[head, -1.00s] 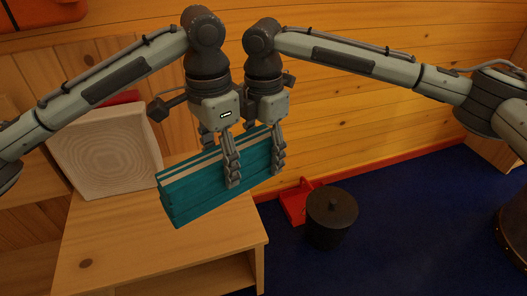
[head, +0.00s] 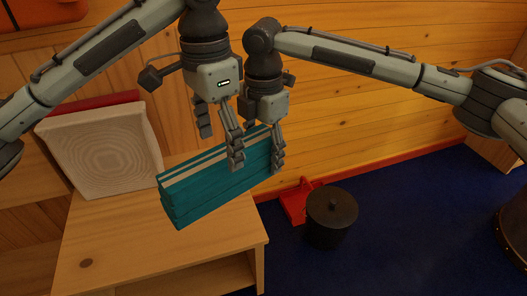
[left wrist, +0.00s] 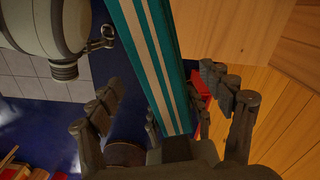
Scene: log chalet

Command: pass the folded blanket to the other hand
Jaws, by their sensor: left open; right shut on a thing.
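The folded blanket (head: 217,183) is teal with pale stripes along its top. It is held above the wooden cabinet, its long side running from lower left to upper right. My right gripper (head: 276,150) is shut on the blanket's right end. My left gripper (head: 220,150) is open above the blanket, left of the right gripper, one finger in front of the blanket's near face in the head view. In the left wrist view the blanket (left wrist: 150,50) runs between the spread fingers of my left gripper (left wrist: 165,115), and the right gripper's fingers show behind.
A wooden cabinet (head: 110,240) with an open shelf stands below. A pale square patterned object (head: 100,150) leans at its back. A dark lidded pot (head: 331,218) and a red object (head: 294,204) are on the blue floor, right of the cabinet.

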